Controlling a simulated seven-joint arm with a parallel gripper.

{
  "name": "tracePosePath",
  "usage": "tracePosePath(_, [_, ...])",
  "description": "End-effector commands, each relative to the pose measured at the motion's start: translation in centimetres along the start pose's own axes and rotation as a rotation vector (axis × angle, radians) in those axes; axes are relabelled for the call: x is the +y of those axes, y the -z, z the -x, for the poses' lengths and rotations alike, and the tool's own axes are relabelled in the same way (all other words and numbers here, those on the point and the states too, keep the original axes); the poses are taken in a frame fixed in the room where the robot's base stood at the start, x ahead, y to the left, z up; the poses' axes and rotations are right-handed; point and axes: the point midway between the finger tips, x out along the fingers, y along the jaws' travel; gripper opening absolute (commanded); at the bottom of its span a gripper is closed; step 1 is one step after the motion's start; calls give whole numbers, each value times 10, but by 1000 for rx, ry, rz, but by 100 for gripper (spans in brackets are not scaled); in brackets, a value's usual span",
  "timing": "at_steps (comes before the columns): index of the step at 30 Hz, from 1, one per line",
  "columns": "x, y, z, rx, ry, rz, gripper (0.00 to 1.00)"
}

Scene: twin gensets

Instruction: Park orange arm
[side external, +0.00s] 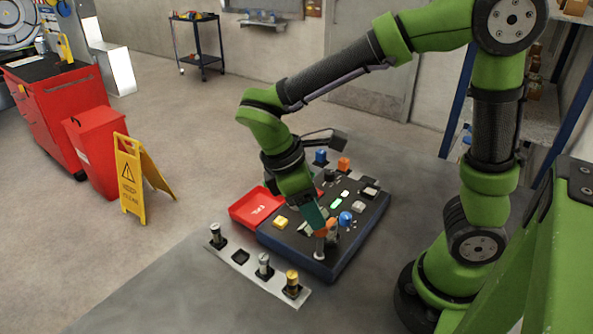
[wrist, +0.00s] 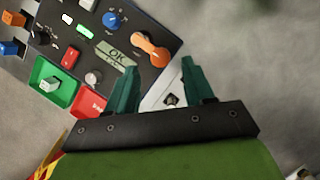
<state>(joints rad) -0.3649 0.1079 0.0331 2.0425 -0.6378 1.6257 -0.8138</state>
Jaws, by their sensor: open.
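The control panel (side external: 335,265) is a dark box with blue edges; its dark face also shows in the wrist view (wrist: 70,45). An orange arm (wrist: 150,48), a short lever with rounded ends, lies on the panel beside the OK display (wrist: 115,54). In the side view an orange part (side external: 332,229), apparently this arm, is partly hidden by my fingers. My gripper (side external: 318,226) is over the panel's near edge. In the wrist view my gripper (wrist: 155,68) is open, teal fingers apart, with the orange arm's end just beyond the gap. I cannot tell whether they touch.
A blue knob (side external: 345,218) is close to my fingers. A blue handle (side external: 320,157) and an orange handle (side external: 343,163) stand at the panel's far end. A red tray (side external: 250,213) and a plate with several posts (side external: 264,265) flank the panel.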

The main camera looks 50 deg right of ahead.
Motion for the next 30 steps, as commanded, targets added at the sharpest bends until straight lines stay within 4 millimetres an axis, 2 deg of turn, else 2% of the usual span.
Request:
tracePosePath(3, [0, -1, -21, -4, 2, -1, 52])
tracePosePath(7, [0, 0, -34, -3, 1, -1, 52])
tracePosePath(19, [0, 0, -41, 0, 0, -1, 52])
tracePosePath(27, [0, 0, -41, 0, 0, -1, 11])
tracePosePath(30, [0, 0, -41, 0, 0, -1, 0])
